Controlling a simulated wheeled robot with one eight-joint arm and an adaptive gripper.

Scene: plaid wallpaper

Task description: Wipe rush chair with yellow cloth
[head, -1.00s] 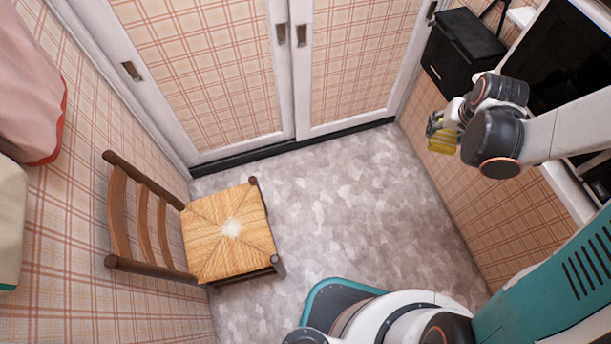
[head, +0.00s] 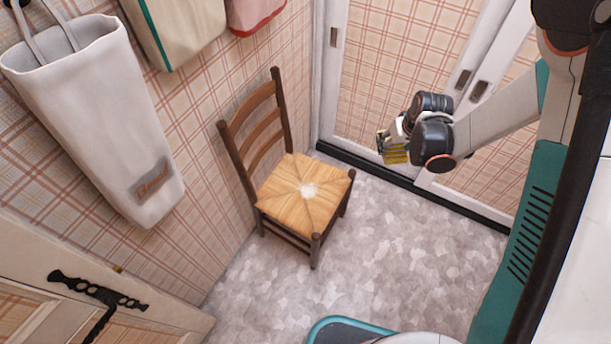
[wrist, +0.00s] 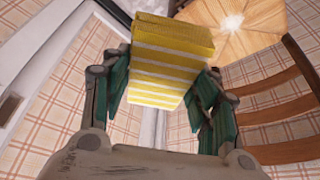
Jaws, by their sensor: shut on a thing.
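The rush chair (head: 285,194) stands upright against the plaid wall in the head view. Its woven seat has a whitish patch (head: 308,190) near the middle. My gripper (head: 388,142) is in the air to the right of the chair, apart from it, and is shut on the yellow cloth (head: 396,157). In the wrist view the cloth (wrist: 172,62) is a folded yellow block with white stripes between the fingers of my gripper (wrist: 160,95). The chair seat (wrist: 245,28) and the patch show at the upper right there, with the backrest slats (wrist: 270,108) below.
A white bag (head: 100,115) and two other hanging cloths or bags are on the wall left of the chair. A door with a black handle (head: 98,292) is at the lower left. Sliding panels (head: 400,70) stand behind my arm. The grey floor (head: 385,235) right of the chair is clear.

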